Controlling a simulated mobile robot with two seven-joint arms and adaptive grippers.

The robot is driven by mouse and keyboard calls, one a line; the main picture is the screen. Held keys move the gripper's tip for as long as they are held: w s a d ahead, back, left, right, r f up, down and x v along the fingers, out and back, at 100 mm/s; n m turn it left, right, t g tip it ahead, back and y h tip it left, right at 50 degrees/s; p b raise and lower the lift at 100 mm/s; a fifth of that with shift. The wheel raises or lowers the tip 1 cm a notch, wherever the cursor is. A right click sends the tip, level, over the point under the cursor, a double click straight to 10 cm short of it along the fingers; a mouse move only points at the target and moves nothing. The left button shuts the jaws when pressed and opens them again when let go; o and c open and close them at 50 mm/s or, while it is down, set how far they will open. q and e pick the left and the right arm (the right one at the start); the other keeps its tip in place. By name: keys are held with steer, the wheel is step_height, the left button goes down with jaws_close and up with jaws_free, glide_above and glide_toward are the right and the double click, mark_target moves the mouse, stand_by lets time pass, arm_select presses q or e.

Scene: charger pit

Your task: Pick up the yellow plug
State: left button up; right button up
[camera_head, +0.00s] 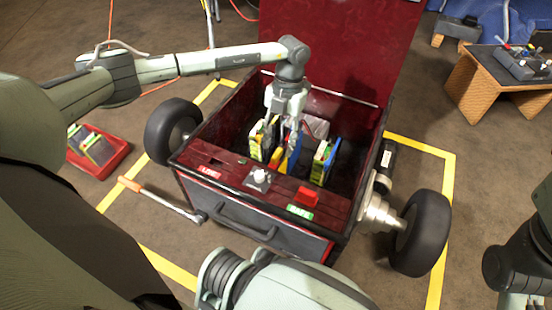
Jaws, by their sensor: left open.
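My left gripper (284,143) reaches down into the open dark red box (340,104), with its fingers pointing down. It is open. A yellow piece (282,163), likely the yellow plug, shows just below the fingertips, between two upright yellow-green packs. The gripper partly hides it, and I cannot tell whether the fingers touch it. The left pack (256,142) stands close to the gripper, and the right pack (320,163) has a blue edge. Part of my right arm shows at the lower right edge, but its gripper is not visible.
The box has a raised lid (330,40), wheels at its sides and a front panel with a red switch (306,196) and silver knob (260,178). A red tray (110,160) lies left. A lever with an orange grip (130,185) sticks out front-left. A wooden stand (480,88) is right.

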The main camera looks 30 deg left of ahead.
mark_target(278, 152)
arm_select(q)
steer(key=b+x, duration=0.1)
steer(key=x, duration=0.3)
steer(key=shift+s+f, duration=0.1)
steer(key=shift+f, duration=0.25)
steer(key=shift+c, duration=0.5)
jaws_close()
